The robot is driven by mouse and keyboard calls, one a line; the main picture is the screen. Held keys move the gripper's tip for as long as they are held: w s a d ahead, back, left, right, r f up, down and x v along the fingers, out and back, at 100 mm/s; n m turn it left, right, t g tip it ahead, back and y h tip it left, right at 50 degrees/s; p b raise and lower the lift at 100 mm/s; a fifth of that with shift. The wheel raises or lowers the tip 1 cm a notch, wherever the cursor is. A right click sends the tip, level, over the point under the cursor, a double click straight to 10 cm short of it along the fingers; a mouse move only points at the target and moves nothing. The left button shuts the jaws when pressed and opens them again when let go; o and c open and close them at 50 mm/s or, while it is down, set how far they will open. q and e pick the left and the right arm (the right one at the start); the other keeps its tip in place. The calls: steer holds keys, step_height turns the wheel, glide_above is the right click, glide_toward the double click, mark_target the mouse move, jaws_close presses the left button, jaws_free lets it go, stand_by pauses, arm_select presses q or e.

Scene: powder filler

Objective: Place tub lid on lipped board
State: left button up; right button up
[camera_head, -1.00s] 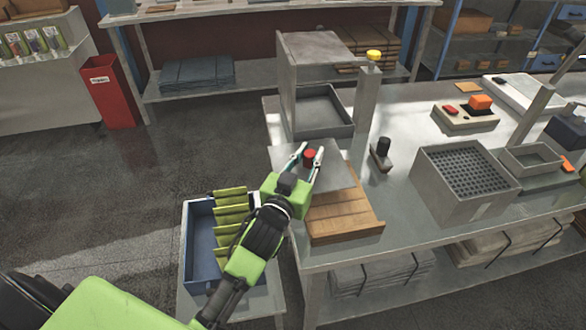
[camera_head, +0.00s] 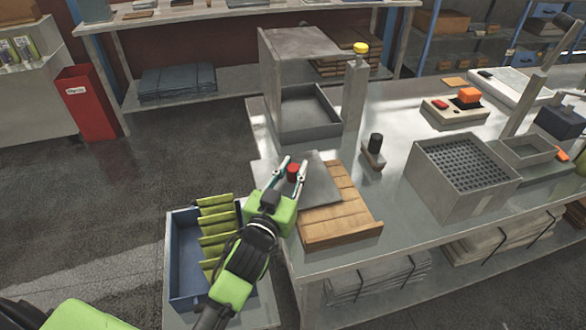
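The tub lid (camera_head: 322,183) is a flat grey plate with a red knob (camera_head: 293,172). My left gripper (camera_head: 293,167) has its fingers on either side of the knob and is shut on it. The lipped board, a slatted wooden board (camera_head: 345,220), lies at the near left end of the workbench. The lid overlaps the left and far part of the board in the picture. My gripper and arm hide part of the lid; whether it touches the board cannot be told. My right gripper is not in view.
A grey open box (camera_head: 312,115) stands behind the lid, beside a post with a yellow top (camera_head: 361,48). A black-knobbed part (camera_head: 374,150) and a perforated bin (camera_head: 460,185) stand to the right. A blue tray (camera_head: 185,260) with green pieces sits below my arm.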

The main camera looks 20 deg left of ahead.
arm_select(q)
steer(key=o, duration=0.4)
steer(key=shift+w, duration=0.1)
steer(key=shift+c, duration=0.2)
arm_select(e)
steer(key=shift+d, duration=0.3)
arm_select(q)
steer(key=shift+r, duration=0.1)
steer(key=shift+s, duration=0.2)
steer(key=s+b, duration=0.1)
steer(key=s, duration=0.9)
steer(key=shift+s, duration=0.1)
steer(key=shift+s+r+b, duration=0.1)
steer(key=shift+s+b, duration=0.25)
steer(key=shift+s, duration=0.4)
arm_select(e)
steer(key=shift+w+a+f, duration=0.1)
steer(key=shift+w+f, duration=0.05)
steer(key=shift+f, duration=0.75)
